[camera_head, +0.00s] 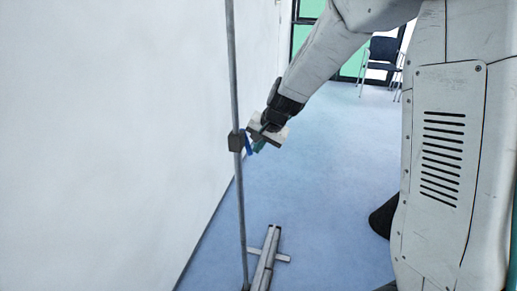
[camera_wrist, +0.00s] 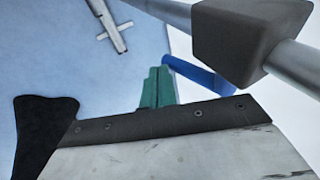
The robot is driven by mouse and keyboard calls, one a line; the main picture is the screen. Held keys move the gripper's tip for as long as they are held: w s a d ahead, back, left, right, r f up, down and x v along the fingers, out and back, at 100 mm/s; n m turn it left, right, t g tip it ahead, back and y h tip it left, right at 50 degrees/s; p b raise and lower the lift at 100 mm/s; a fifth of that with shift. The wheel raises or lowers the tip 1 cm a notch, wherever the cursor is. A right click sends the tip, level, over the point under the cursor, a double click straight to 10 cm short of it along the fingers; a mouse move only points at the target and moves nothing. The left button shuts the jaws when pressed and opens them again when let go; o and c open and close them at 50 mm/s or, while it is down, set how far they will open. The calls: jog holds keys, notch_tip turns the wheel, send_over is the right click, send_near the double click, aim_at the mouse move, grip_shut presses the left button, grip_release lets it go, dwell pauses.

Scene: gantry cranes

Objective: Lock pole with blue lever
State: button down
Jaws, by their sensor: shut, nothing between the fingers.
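A thin grey upright pole (camera_head: 232,70) stands in front of the white wall, left of my arm. A dark clamp block (camera_head: 236,142) sits around it at mid height, and a blue lever (camera_head: 248,145) sticks out from the block toward my gripper. In the wrist view the block (camera_wrist: 250,38) is at the upper right with the pole (camera_wrist: 298,60) running through it. The blue lever (camera_wrist: 195,73) slants from beside my fingertips toward the block. My gripper (camera_wrist: 158,85) has green fingers, shut together and empty, close beside the lever's free end. I cannot tell whether they touch it.
A metal base (camera_head: 268,262) with crossed legs lies on the blue floor by the pole's foot. The white wall (camera_head: 110,140) runs close along the left. A dark chair (camera_head: 382,54) stands far back. The floor between is clear.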

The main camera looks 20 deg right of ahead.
jog(key=shift+r, duration=0.2)
jog(key=s+d+r, duration=0.3)
jog(key=s+d, duration=0.6)
jog(key=shift+s+d+r, duration=0.25)
jog(key=shift+s+r, duration=0.05)
jog(key=shift+r, duration=0.05)
dwell(0.4)
